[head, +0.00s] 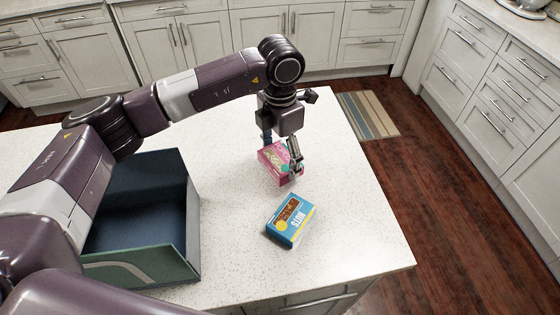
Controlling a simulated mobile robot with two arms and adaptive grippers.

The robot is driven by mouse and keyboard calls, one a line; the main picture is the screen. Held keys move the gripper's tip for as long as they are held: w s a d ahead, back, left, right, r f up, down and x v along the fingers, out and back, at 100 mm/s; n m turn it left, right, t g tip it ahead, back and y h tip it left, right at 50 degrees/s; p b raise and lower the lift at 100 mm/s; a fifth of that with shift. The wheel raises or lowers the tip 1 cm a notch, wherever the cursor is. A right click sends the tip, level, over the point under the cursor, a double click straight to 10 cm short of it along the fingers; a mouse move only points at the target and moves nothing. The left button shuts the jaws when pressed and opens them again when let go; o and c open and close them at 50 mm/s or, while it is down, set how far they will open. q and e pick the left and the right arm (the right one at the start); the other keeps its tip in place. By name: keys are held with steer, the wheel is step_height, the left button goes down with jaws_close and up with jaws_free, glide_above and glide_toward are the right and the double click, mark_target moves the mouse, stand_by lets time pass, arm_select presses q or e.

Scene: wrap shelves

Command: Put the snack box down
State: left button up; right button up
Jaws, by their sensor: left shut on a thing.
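A pink snack box (272,160) with green print is at the middle of the white counter. My left gripper (281,158) points down over it and is shut on it, with one finger in view along its right side. I cannot tell whether the pink box touches the counter or hangs just above it. A blue box marked NUTS (290,222) lies flat on the counter, nearer to me and apart from the pink box. My right gripper is not in view.
A large open bin (188,230), dark inside with a green front, stands on the counter (345,240) at the left, under my left arm. The counter's right side is clear. A striped mat (367,115) lies on the wooden floor beyond. White cabinets line the back and right.

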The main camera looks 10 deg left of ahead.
mark_target(280, 158)
arm_select(q)
step_height(280, 158, down, 3)
steer(key=shift+f+p, duration=0.15)
steer(key=shift+p, duration=0.25)
steer(key=shift+f+b, duration=0.2)
steer(key=shift+b, duration=0.1)
steer(key=o, duration=1.2)
steer(key=shift+r, duration=0.2)
